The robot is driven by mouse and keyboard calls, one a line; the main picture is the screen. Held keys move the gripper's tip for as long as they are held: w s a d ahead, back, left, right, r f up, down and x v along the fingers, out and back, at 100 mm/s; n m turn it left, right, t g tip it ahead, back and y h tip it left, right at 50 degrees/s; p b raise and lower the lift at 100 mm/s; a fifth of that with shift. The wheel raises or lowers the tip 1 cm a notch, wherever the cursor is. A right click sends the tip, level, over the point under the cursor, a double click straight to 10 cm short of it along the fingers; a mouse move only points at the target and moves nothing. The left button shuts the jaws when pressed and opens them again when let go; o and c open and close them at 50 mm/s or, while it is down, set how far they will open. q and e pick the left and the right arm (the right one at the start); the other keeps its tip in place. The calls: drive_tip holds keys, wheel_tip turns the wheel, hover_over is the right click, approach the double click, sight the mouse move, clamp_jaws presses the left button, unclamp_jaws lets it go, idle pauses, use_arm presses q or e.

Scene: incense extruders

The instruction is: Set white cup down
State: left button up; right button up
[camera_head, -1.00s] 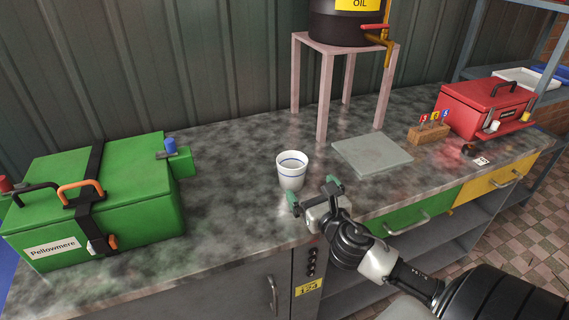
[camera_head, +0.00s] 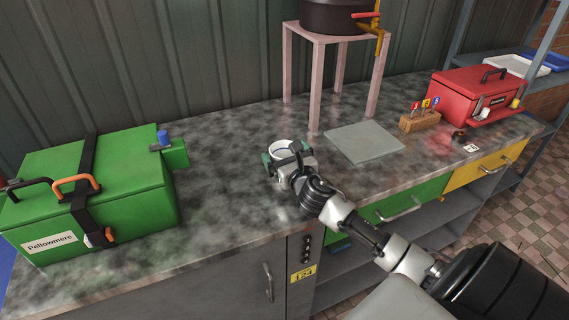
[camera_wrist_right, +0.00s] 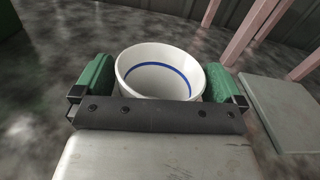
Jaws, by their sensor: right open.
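The white cup (camera_head: 283,147) stands upright on the marbled countertop, mostly hidden behind my right gripper in the head view. In the right wrist view the cup (camera_wrist_right: 160,72) shows its open mouth and a blue line around the inside. My right gripper (camera_head: 287,160) is open, with one green finger on each side of the cup. In the right wrist view its fingers (camera_wrist_right: 160,82) flank the cup; the right finger is very close to the wall, and I cannot tell whether it touches. My left gripper is not in view.
A green box (camera_head: 95,200) stands at the left. A pink stand (camera_head: 316,85) holds a dark drum (camera_head: 335,16) behind the cup. A grey slab (camera_head: 364,142) lies right of the cup. A wooden block with flags (camera_head: 419,121) and a red box (camera_head: 480,95) are farther right. Counter left of the cup is clear.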

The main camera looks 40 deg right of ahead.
drive_tip(key=c, duration=0.9)
drive_tip(key=shift+r, duration=0.1)
drive_tip(key=shift+c, duration=0.4)
drive_tip(key=shift+r, duration=0.1)
